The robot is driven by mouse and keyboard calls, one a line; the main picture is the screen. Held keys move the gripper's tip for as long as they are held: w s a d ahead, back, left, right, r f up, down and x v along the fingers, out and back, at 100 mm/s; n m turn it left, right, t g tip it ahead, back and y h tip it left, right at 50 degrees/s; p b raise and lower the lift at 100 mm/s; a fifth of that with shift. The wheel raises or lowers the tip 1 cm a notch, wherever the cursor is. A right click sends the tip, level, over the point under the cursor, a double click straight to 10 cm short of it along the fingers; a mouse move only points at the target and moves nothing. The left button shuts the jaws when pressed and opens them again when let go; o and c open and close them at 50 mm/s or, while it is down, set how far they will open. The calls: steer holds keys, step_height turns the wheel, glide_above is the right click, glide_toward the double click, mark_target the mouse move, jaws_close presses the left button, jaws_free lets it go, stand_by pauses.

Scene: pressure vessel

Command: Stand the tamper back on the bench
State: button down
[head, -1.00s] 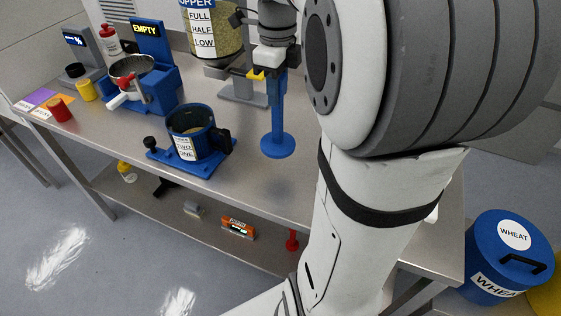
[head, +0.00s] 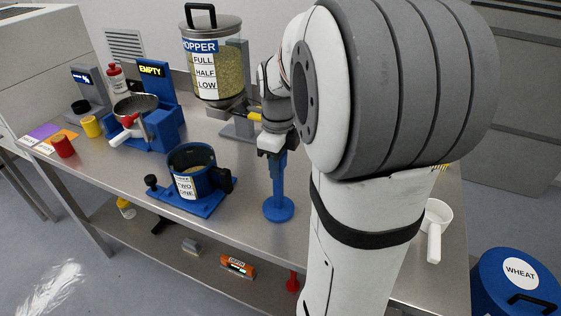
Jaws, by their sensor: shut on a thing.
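The blue tamper (head: 279,185) is upright, with its round disc base down, over the bench (head: 110,168) right of the blue cup. My gripper (head: 277,155) is shut on the upper part of its handle. The disc is at or very close to the bench top. I cannot tell for sure if it touches. My arm hides part of the bench to the right of the tamper.
A blue stand with a cup (head: 192,172) is left of the tamper. The hopper (head: 216,65) stands behind. A white scoop (head: 436,225) lies to the right, past my arm. A wheat bin (head: 500,290) is on the floor at right.

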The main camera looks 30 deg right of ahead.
steer(key=c, duration=1)
jaws_free()
steer(key=shift+f, duration=0.15)
steer(key=shift+c, duration=0.2)
step_height(320, 180, up, 11)
steer(key=shift+r, duration=0.1)
steer(key=shift+a+r, duration=0.1)
steer(key=shift+r, duration=0.4)
steer(key=s+a+f+n+t, duration=0.1)
steer(key=s+a+f+n, duration=0.4)
steer(key=n, duration=0.9)
steer(key=s+a+f+n+t, duration=0.1)
steer(key=s+a+f+n, duration=0.5)
steer(key=n, duration=0.8)
steer(key=shift+s+a+t, duration=0.2)
steer(key=shift+s+t, duration=0.2)
steer(key=shift+s, duration=0.3)
